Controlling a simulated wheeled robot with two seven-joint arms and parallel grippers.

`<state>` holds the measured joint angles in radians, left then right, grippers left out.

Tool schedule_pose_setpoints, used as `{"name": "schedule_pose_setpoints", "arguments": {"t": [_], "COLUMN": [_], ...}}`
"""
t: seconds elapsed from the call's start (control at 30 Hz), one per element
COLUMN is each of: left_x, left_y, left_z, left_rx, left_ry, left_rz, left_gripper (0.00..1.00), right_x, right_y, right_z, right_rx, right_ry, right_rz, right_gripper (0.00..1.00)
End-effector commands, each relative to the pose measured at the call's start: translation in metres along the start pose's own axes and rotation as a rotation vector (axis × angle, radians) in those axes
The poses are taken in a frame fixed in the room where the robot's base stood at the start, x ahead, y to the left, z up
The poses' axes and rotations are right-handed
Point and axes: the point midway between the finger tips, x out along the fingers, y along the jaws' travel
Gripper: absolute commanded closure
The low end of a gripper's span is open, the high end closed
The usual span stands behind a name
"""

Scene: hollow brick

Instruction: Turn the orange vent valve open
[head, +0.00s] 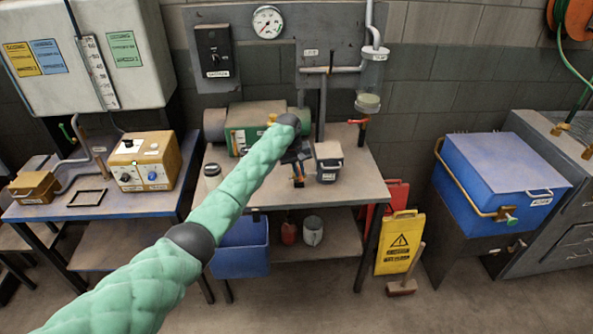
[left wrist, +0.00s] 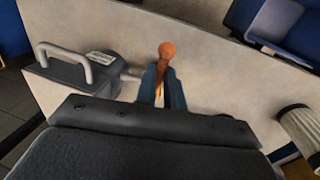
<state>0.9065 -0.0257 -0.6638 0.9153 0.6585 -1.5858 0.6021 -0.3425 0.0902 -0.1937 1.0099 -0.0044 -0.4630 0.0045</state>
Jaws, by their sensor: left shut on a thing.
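The orange vent valve handle (head: 298,181) is at the middle of the centre table, beside a small grey box (head: 329,162). My left arm reaches across the table from the lower left. My left gripper (head: 297,162) is at the handle, partly hidden behind my own wrist. In the left wrist view the orange handle (left wrist: 167,52) stands between the two blue-grey fingers (left wrist: 163,84), its rounded end sticking out past them. The gripper is shut on it. A short pipe joins the grey box (left wrist: 85,72) to the valve. The valve body is mostly hidden. My right gripper is not in view.
A green machine (head: 250,122) stands behind the gripper. A red-orange tap (head: 362,125) hangs at the right under a clear cylinder (head: 370,80). A control box (head: 145,162) is on the left table. A blue chest (head: 495,175) and yellow sign (head: 399,243) stand right.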

Motion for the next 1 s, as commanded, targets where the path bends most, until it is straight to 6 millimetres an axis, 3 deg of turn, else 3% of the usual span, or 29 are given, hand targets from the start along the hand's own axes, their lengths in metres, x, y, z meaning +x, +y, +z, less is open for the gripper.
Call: {"name": "schedule_pose_setpoints", "arguments": {"t": [0.17, 0.2, 0.3, 0.67, 1.0], "left_x": [-0.002, -0.002, -0.002, -0.005, -0.050], "left_y": [0.001, 0.001, 0.001, 0.000, 0.000], "left_z": [-0.001, -0.001, -0.001, -0.001, -0.001], "left_rx": [0.000, 0.000, 0.001, 0.001, 0.002], "left_ry": [0.004, 0.004, 0.003, 0.002, 0.003], "left_rz": [0.002, 0.002, 0.001, 0.001, 0.001], "left_gripper": [1.00, 0.82, 0.68, 0.68, 0.68], "right_x": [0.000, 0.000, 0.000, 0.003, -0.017], "right_y": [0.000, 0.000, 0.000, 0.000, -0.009], "right_z": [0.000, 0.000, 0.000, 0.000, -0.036], "right_rx": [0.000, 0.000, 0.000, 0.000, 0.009], "right_ry": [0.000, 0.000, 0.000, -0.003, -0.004], "right_rz": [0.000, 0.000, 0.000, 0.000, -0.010], "right_gripper": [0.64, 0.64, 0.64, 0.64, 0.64]}}
